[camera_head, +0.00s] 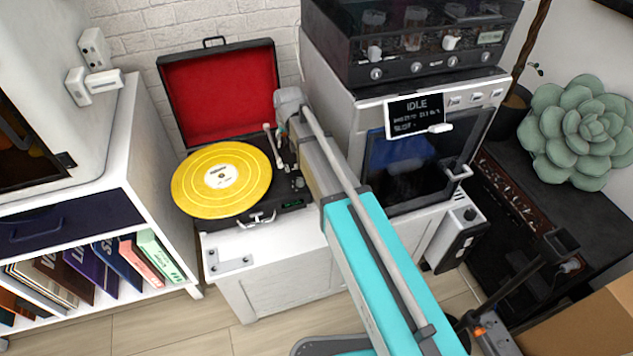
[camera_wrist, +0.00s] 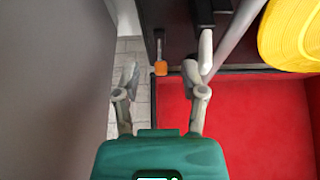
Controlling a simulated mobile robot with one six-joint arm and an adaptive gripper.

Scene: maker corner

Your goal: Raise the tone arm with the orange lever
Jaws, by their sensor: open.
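A record player with a black deck (camera_head: 290,196) and a raised red-lined lid (camera_head: 220,95) holds a yellow record (camera_head: 221,179). Its pale tone arm (camera_head: 273,146) lies right of the record and also shows in the wrist view (camera_wrist: 205,52). The orange lever (camera_wrist: 160,68) shows in the wrist view as a small block at the end of a dark stem. My gripper (camera_wrist: 160,76) is open, with one finger on each side of the lever in the picture; contact is not visible. In the head view my arm hides the lever, and my fingers cannot be made out clearly.
A white machine with a dark glass door (camera_head: 415,165) stands close right of the record player. The red lid (camera_wrist: 262,115) fills the lower right of the wrist view. A grey surface (camera_wrist: 50,80) is close on its left. A bookshelf (camera_head: 145,205) stands at left.

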